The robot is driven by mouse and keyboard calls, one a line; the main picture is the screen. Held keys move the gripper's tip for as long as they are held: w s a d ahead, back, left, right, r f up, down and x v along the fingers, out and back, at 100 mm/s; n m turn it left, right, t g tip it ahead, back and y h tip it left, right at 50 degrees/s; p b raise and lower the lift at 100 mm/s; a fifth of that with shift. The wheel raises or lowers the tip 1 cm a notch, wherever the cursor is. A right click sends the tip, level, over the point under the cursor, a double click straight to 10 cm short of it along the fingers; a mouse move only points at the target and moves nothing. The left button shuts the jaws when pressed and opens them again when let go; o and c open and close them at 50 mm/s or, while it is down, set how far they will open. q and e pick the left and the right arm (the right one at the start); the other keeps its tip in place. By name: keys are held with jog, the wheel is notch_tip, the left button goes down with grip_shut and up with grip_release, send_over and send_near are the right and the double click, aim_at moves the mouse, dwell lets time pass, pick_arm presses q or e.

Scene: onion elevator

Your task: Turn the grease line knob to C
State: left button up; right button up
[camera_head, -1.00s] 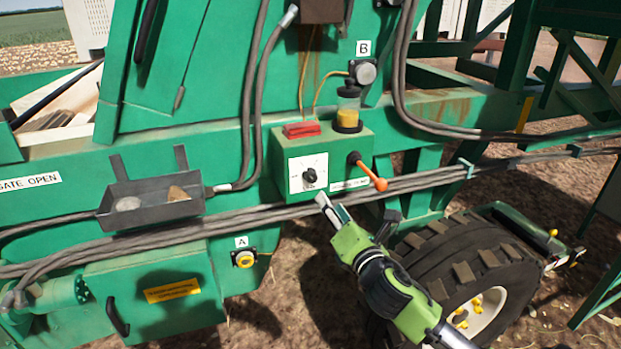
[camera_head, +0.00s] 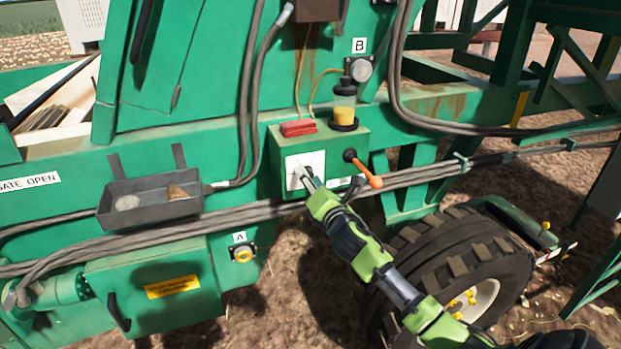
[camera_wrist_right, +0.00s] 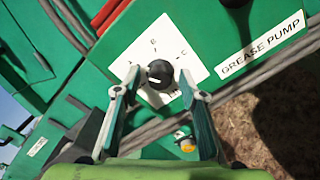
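The grease line knob (camera_wrist_right: 160,74) is a round black knob on a white dial plate (camera_wrist_right: 140,52) on a green box. The plate also shows in the head view (camera_head: 314,160), where my gripper covers the knob. In the right wrist view, the letters B (camera_wrist_right: 153,41) and C (camera_wrist_right: 184,52) are readable. A pale mark on the knob lies toward its lower left, away from C. My right gripper (camera_head: 300,176) is at the plate with its fingers apart, one on each side of the knob; contact is not clear. My left gripper is not in view.
An orange-tipped lever (camera_head: 374,182) is just right of the dial. A red block (camera_head: 298,128) and a grease jar (camera_head: 344,105) sit on the box. Cables (camera_head: 240,216) run below. A wheel (camera_head: 455,265) stands under my right arm.

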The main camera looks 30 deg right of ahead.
grip_shut()
dwell(0.3)
jog(key=m+p, duration=0.3)
jog(key=m, duration=2)
jog(key=shift+f+m, duration=0.1)
jog(key=shift+m, duration=0.2)
jog(key=shift+m+p, duration=0.3)
